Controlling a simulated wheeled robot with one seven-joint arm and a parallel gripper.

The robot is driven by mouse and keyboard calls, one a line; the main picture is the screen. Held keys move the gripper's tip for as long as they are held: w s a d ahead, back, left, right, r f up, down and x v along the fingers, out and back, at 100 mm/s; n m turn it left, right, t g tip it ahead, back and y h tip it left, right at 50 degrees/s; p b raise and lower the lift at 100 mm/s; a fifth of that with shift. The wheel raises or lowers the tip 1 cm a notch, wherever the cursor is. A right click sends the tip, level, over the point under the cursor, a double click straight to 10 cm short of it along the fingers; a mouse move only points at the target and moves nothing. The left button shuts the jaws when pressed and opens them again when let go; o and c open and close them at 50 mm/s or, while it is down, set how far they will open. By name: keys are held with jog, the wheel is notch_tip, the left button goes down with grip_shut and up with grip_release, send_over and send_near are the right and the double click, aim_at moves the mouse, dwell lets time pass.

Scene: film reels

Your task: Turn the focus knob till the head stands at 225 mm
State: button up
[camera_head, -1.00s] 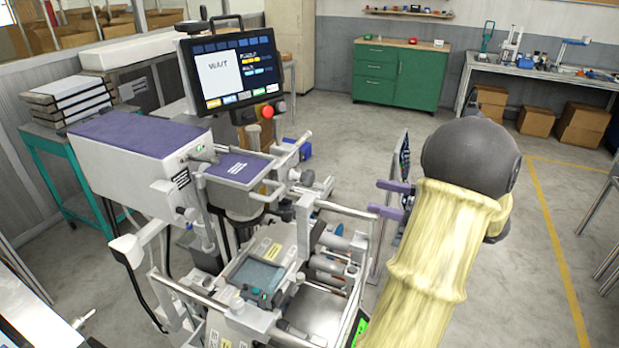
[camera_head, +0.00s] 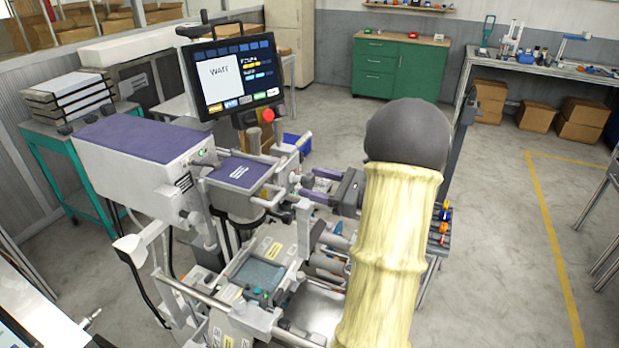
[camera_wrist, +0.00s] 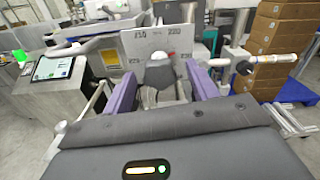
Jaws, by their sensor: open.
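My gripper (camera_head: 309,184) is open at the right side of the machine, its purple fingers pointing left at the machine's column. In the wrist view the two fingers of my gripper (camera_wrist: 159,78) stand apart, with a grey rounded knob (camera_wrist: 158,76), seemingly the focus knob, between and beyond them. I cannot tell whether they touch it. Behind the knob is a pale plate (camera_wrist: 150,46) with small numbers, too blurred to read surely. The purple-topped head (camera_head: 237,172) of the machine sits left of my gripper. No pointer reading is legible.
A screen (camera_head: 232,75) showing "WAIT" stands above the machine, with a red button (camera_head: 267,115) beside it. Silver rails (camera_head: 190,294) cross the machine's front. A teal cart (camera_head: 50,165) stands at left.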

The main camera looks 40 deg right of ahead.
jog(key=shift+x, duration=1.05)
jog(key=c, duration=1)
jog(key=b, duration=0.1)
jog(key=n+b, duration=0.1)
jog(key=b, duration=0.1)
jog(key=shift+f+n, duration=0.2)
jog(key=shift+n, duration=0.1)
jog(key=shift+r+n+b, duration=0.15)
jog(key=shift+n+b, duration=0.15)
jog(key=shift+b, duration=0.05)
jog(key=shift+r, duration=0.1)
